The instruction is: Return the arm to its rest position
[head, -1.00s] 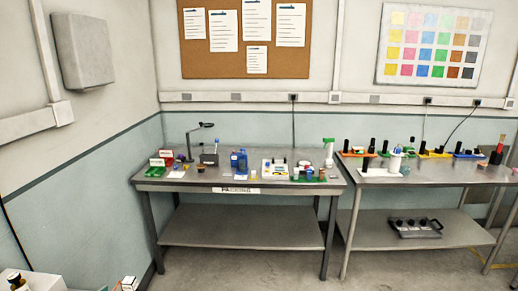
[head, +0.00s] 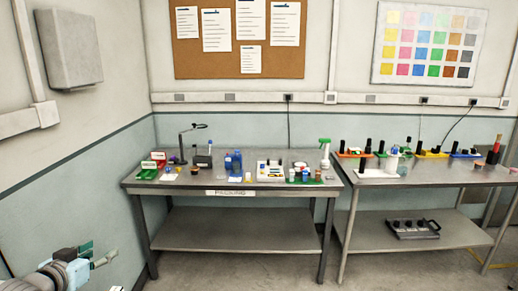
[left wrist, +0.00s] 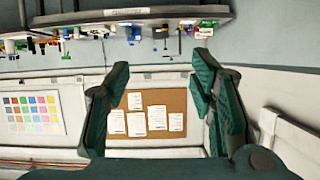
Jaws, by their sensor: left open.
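My left gripper (head: 98,255) is at the lower left of the head view, at the end of my left arm, in front of the blue-and-white wall and left of the packing table. In the left wrist view, its two green fingers (left wrist: 160,72) are spread wide apart with nothing between them. That view is upside down, with the cork board (left wrist: 150,98) showing beyond the fingers. The gripper is apart from the table and everything on it. My right gripper is not in view.
The packing table (head: 160,187) holds a lamp (head: 186,145), a blue bottle (head: 234,162), a spray bottle (head: 325,152) and small trays. A second table (head: 440,178) stands to its right. The floor (head: 185,272) in front looks clear.

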